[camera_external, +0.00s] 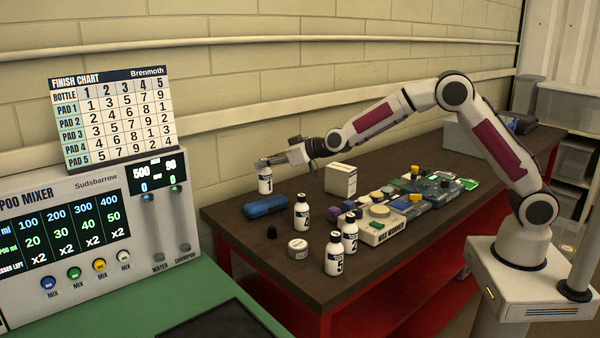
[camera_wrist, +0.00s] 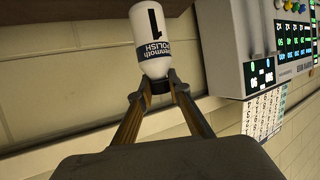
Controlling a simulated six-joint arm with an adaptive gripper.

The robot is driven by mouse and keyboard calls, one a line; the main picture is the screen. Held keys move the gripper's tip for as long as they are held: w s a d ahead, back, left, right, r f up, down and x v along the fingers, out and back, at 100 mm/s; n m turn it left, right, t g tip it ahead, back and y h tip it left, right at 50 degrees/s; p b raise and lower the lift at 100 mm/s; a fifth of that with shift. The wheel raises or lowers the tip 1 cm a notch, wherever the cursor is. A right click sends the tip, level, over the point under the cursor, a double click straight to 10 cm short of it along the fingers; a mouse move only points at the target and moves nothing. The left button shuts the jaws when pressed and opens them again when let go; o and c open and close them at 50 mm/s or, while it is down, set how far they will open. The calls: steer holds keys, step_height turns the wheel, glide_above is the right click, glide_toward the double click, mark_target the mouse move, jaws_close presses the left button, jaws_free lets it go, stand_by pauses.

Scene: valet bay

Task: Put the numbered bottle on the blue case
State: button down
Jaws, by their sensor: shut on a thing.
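A white bottle (camera_external: 265,182) marked 1 hangs upright from my gripper (camera_external: 268,162) in the external view. The wrist view shows the same bottle (camera_wrist: 150,38), its label reading 1 and POLISH. My gripper (camera_wrist: 157,80) is shut around its dark neck or cap. The blue case (camera_external: 266,206) lies flat near the table's far left edge. In the external view the bottle's base appears just above and behind the case; I cannot tell the exact gap. The case does not show in the wrist view.
Bottles marked 4 (camera_external: 302,213), 2 (camera_external: 350,237) and 5 (camera_external: 334,254) stand on the dark table (camera_external: 240,234). A round tin (camera_external: 298,248), a small black piece (camera_external: 272,232) and a white box (camera_external: 340,180) are near. Several pads and cases crowd rightward. The mixer (camera_external: 90,240) stands left.

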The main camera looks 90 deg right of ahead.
mark_target(270, 170)
steer(key=shift+f, duration=1.4)
steer(key=shift+f, duration=0.15)
steer(key=c, duration=1.9)
jaws_free()
steer(key=shift+r, duration=0.2)
steer(key=shift+s+a+r, duration=0.2)
steer(key=shift+s, duration=0.3)
steer(key=v, duration=1)
steer(key=shift+s, duration=0.35)
steer(key=shift+a+r, duration=0.1)
